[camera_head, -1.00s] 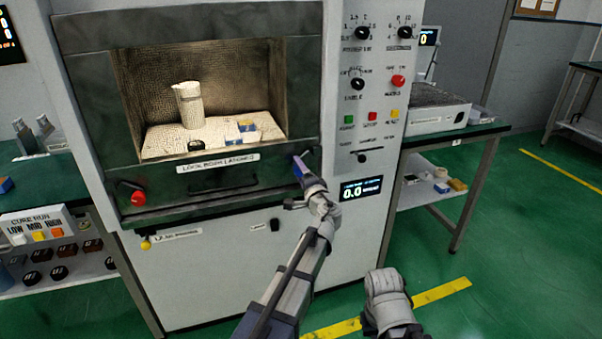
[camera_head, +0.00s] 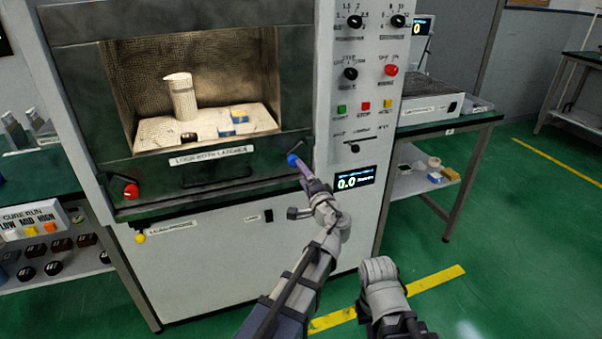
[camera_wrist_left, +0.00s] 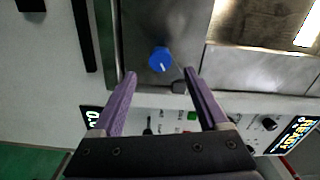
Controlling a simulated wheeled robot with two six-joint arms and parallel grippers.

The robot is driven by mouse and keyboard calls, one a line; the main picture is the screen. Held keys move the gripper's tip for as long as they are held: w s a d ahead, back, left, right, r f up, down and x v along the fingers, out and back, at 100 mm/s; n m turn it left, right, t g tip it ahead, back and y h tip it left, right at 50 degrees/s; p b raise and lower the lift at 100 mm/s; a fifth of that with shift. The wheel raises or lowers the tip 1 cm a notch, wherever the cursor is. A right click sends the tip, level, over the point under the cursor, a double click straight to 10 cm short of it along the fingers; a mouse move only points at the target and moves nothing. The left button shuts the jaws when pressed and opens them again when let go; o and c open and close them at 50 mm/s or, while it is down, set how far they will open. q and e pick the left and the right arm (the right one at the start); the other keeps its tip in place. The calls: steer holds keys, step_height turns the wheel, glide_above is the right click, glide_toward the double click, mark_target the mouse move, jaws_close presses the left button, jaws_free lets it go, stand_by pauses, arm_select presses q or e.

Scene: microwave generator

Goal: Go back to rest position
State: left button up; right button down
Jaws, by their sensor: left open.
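My left gripper (camera_head: 303,168) is at the lower right corner of the microwave generator's front (camera_head: 225,240). A blue knob (camera_head: 292,160) sits at its fingertips. In the left wrist view the left gripper (camera_wrist_left: 160,76) is open, with its two purple fingers apart and nothing between them. The blue knob (camera_wrist_left: 161,59) shows just beyond the fingertips, apart from them. Part of my other arm shows at the bottom, but its gripper cannot be seen.
The window shows a lit chamber with a white cylindrical vessel (camera_head: 182,98) and small boxes on a pale plate (camera_head: 160,134). A red knob (camera_head: 131,191) is at the front's lower left. Control panel (camera_head: 362,100) and side table (camera_head: 465,130) stand right.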

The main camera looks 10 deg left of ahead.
arm_select(q)
steer(key=s+d+n+g+h+p, duration=0.2)
steer(key=s+d+g+h+p, duration=0.2)
steer(key=s+p, duration=0.7)
steer(key=s+d+r+n+g+h+p, duration=0.1)
steer(key=s+d+n+g+h+p, duration=0.2)
steer(key=s+d+g+p, duration=0.5)
steer(key=s+g+h+p, duration=0.1)
steer(key=s+g+p, duration=0.2)
steer(key=s, duration=0.7)
steer(key=shift+s+d+r+h+p, duration=0.2)
steer(key=shift+s+r+h+p, duration=0.15)
steer(key=shift+p, duration=0.4)
